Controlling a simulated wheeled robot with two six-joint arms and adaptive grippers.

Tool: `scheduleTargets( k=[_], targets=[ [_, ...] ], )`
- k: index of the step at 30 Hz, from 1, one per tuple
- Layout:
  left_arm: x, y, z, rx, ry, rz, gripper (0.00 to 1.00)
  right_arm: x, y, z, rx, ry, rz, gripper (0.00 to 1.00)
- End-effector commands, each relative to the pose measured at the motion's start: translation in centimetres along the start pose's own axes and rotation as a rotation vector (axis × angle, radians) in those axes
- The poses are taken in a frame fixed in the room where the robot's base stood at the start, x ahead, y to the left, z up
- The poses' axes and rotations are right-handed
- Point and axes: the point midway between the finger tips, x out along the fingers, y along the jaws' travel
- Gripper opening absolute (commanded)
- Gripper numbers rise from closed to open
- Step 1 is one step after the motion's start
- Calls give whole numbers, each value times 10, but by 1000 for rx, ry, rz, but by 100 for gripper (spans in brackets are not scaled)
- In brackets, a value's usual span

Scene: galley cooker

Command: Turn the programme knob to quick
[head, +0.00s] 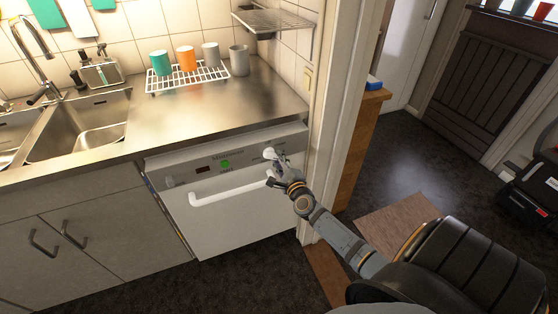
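The dishwasher (232,223) is a white front under the steel worktop, with a grey control panel along its top. The pale round programme knob (269,153) is on the right part of the panel. The printed marks around it are too small to read. My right gripper (276,160) reaches up from the lower right, with its fingertips at the knob's lower right side. I cannot tell whether they touch or grip it. My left gripper is out of view.
A white bar handle (229,194) crosses the dishwasher door below a green button (225,164) and a dark display (203,169). A door frame (339,120) stands close to the right of the dishwasher. A rack (190,78) with cups stands on the worktop.

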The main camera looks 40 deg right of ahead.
Motion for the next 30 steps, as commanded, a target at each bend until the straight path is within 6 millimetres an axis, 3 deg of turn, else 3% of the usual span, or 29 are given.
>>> scheduleTargets(
  k=[1,4,14,17,24,30],
  targets=[
    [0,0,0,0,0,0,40,0,0,0,0,1,1,29],
    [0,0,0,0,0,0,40,0,0,0,0,0,1,42],
    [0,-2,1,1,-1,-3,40,-3,0,0,-1,0,1,42],
    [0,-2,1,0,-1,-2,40,-17,1,-1,-3,0,3,42],
    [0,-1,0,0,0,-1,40,-75,2,-1,-3,0,5,42],
    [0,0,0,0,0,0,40,-110,1,-1,-2,1,2,42]
  ],
)
